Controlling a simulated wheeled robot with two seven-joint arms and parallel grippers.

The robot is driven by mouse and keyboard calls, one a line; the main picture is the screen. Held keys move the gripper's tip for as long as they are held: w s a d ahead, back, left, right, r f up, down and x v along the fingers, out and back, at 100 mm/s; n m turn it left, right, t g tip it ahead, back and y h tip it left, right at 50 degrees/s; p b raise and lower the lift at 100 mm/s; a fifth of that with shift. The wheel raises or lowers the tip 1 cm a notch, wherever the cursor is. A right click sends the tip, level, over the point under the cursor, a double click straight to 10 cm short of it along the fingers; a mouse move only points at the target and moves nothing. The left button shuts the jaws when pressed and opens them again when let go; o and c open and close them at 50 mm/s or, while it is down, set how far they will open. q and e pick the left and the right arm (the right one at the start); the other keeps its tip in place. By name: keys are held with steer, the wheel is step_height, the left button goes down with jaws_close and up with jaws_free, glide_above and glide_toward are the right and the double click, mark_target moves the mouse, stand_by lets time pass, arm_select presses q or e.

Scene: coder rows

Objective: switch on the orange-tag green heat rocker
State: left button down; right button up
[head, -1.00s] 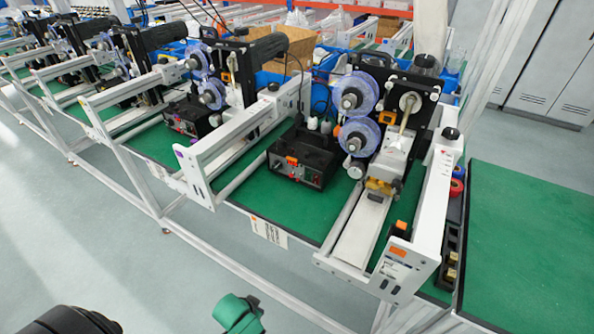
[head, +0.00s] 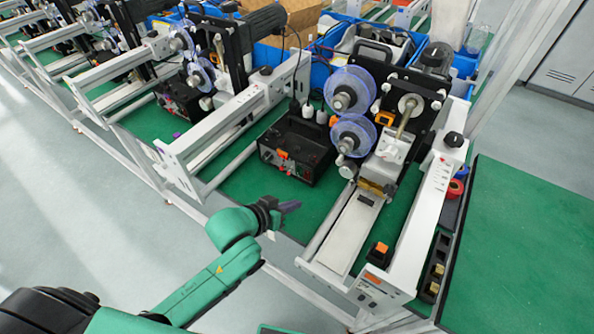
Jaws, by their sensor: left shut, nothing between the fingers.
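A black control box (head: 297,148) stands on the green bench between two white machine frames. An orange tag (head: 282,154) shows on its front panel, with small reddish controls beside it. The separate rocker and its on or off position are too small to tell. My left gripper (head: 292,206) is at the end of the green arm, in front of and below the box, apart from it. Its dark fingers are shut and empty, pointing right. My right gripper is not in view.
A white rail machine with purple film reels (head: 350,90) stands right of the box. A white frame (head: 240,120) stands to its left. An orange-topped block (head: 377,252) sits near the front right. The green bench top (head: 520,240) at right is clear.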

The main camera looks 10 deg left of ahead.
mark_target(299, 171)
arm_select(q)
steer(key=d+h, duration=0.1)
steer(key=h, duration=0.1)
steer(key=d+h, duration=0.1)
steer(key=d, duration=0.1)
steer(key=shift+w+d+t+h, duration=0.1)
steer(key=shift+w+t+h, duration=0.2)
steer(key=shift+w+h, duration=0.1)
steer(key=shift+s+a+f+h, duration=0.1)
steer(key=shift+a+f+h, duration=0.15)
steer(key=shift+h, duration=0.65)
steer(key=a+h, duration=0.1)
steer(key=a, duration=0.2)
steer(key=s+a+r+n+h, duration=0.1)
steer(key=a, duration=0.2)
steer(key=a+r+n+h, duration=0.1)
steer(key=a, duration=0.2)
steer(key=shift+s+g+h, duration=0.4)
steer(key=shift+d, duration=0.15)
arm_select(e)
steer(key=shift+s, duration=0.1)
